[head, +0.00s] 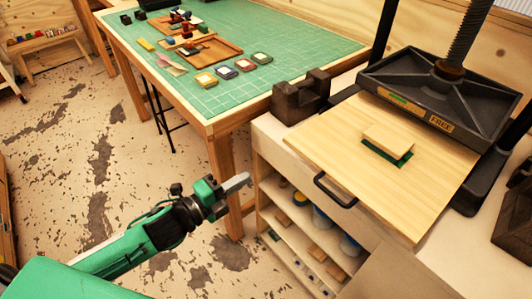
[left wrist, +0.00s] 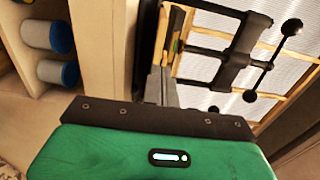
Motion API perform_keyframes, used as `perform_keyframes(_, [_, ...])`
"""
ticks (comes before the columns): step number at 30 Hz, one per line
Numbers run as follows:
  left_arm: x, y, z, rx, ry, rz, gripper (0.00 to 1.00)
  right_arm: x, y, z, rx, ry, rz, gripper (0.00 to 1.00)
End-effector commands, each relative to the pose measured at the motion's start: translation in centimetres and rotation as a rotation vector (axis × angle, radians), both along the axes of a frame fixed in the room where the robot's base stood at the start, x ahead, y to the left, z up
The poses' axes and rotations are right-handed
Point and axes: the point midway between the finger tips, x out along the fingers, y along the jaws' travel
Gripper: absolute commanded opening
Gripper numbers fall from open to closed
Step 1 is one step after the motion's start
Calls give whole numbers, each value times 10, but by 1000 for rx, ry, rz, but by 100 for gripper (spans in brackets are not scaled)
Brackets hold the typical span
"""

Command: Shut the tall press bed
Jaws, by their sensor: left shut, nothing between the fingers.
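The tall press stands at the right, with a black platen (head: 440,85) on a vertical screw. Its pale wooden bed (head: 330,135) sticks out toward me from under the platen. A black bar handle (head: 335,190) is on the bed's front edge. A small wooden block (head: 388,138) lies on a green piece (head: 385,153) on the bed. My left gripper (head: 237,183) is shut and empty, left of the handle and apart from it. Its closed fingers also show in the left wrist view (left wrist: 161,85). My right gripper is out of view.
Under the bed, an open shelf unit (head: 285,215) holds tubs and blocks. A green-topped table (head: 290,45) with trays and ink pads stands behind my left gripper. A dark iron block (head: 300,95) sits beside the bed.

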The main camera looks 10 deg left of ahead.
Motion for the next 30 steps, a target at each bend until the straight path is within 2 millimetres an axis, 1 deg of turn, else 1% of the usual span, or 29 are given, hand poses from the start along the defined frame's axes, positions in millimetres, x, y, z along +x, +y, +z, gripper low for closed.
perform_keyframes(2, [0,-3,4,2,-8,-5,0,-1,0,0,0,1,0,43])
perform_keyframes(8, [15,-12,5,1,-8,-3,0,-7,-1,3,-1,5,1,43])
perform_keyframes(14, [38,-29,6,-1,-8,-3,0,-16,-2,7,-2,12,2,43])
perform_keyframes(25, [88,-65,6,-2,-6,-2,0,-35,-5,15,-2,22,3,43])
perform_keyframes(30, [105,-78,5,-1,-6,-3,0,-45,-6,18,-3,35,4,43])
